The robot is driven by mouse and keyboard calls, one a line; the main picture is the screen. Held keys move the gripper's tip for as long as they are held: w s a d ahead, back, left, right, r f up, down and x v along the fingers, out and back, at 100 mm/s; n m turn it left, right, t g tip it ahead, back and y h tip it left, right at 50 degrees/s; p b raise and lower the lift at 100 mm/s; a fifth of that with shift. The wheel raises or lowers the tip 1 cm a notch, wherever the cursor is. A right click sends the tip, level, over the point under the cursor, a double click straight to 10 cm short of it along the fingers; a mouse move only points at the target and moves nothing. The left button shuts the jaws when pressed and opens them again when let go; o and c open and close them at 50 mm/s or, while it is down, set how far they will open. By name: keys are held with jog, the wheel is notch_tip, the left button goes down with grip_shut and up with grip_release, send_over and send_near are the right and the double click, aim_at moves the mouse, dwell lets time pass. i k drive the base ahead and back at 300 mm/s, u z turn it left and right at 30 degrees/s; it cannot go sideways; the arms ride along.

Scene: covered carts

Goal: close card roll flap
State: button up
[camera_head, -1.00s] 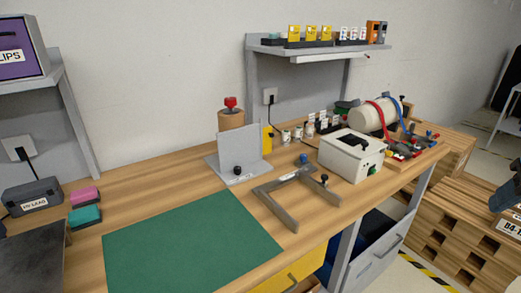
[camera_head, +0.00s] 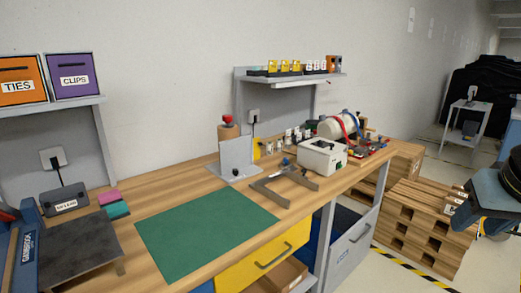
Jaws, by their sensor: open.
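No part is plainly readable as a card roll flap. I cannot tell whether either belongs to the card roll. My gripper's fingers do not show in this view.
The wooden bench (camera_head: 125,215) carries a green mat (camera_head: 205,238), a grey angled bracket (camera_head: 237,157) and a grey U-shaped frame (camera_head: 266,192). A yellow drawer (camera_head: 265,262) sits below. Wooden pallets (camera_head: 425,222) stand right. A dark-covered cart (camera_head: 480,85) stands at the far right.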

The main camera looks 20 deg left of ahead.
aim_at(256, 143)
jog(key=u, duration=1.25)
jog(key=i, duration=1.5)
